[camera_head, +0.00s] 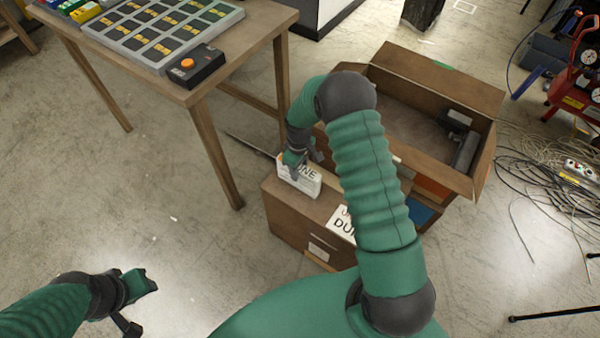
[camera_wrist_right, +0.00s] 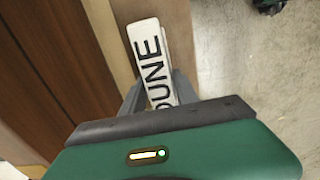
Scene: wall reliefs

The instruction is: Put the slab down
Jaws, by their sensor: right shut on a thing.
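The slab (camera_head: 302,180) is a white block with dark lettering that reads DUNE in the right wrist view (camera_wrist_right: 150,60). My right gripper (camera_head: 295,165) is shut on it. The slab is at the left part of the top of a brown wooden box (camera_head: 283,208). Whether it touches that top or hangs just above it, I cannot tell. My right gripper also shows in the wrist view (camera_wrist_right: 160,95), with a finger on each side of the slab. My left gripper (camera_head: 138,302) is open and empty over the floor at the lower left.
A white label (camera_head: 342,222), partly behind my right arm, is on the brown box. An open brown crate (camera_head: 395,60) with dark items stands behind. A wooden table (camera_head: 262,22) holds a grey grid tray (camera_head: 135,48) and a button box (camera_head: 190,67). Cables (camera_head: 540,165) lie at right.

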